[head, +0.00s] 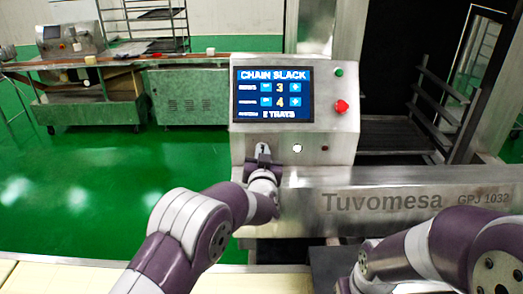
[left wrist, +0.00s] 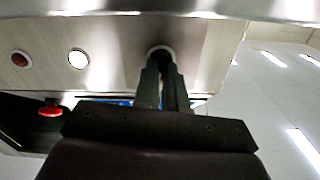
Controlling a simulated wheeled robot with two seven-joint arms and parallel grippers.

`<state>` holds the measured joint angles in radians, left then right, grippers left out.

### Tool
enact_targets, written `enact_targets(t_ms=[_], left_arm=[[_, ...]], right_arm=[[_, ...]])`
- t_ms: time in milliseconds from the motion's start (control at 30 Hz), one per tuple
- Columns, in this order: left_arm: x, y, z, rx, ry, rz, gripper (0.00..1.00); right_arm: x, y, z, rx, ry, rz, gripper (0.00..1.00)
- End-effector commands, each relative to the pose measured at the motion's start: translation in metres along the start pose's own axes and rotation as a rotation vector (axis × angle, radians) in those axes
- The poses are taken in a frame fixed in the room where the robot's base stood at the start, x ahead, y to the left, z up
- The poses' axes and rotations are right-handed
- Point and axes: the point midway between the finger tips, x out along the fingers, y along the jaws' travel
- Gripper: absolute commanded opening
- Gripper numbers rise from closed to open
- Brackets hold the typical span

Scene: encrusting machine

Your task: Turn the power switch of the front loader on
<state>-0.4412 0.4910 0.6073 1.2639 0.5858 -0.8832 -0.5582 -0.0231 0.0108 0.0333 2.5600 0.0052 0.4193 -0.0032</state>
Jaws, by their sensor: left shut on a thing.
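The front loader's control box (head: 240,148) stands at the center of the head view. My left gripper (head: 263,157) is at the lower left of its panel and is shut on the power switch. The gripper covers most of the switch. In the left wrist view, which is upside down, the two fingers (left wrist: 166,68) close around the round dark power switch (left wrist: 161,50) on the metal panel. The angle of the switch is hard to tell. My right arm is at the lower right, and its gripper does not show.
Beside the switch are a white button (head: 297,148) and a small red one (head: 325,148). Above are a lit screen (head: 272,94), a red emergency stop (head: 341,106) and a green button (head: 339,72). The Tuvomesa beam (head: 400,200) runs right. Green floor is free at left.

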Motion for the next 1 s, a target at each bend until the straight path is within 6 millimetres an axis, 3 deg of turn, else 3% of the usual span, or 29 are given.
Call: enact_targets(t_ms=[500,1000], left_arm=[[-0.001,0.003,0.002,0.443,-0.006,0.004,0.00],[-0.001,0.004,0.005,0.633,-0.006,0.004,0.00]], right_arm=[[-0.022,0.000,-0.003,0.000,0.000,0.000,0.00],[-0.029,0.000,-0.003,0.000,0.000,0.000,0.00]])
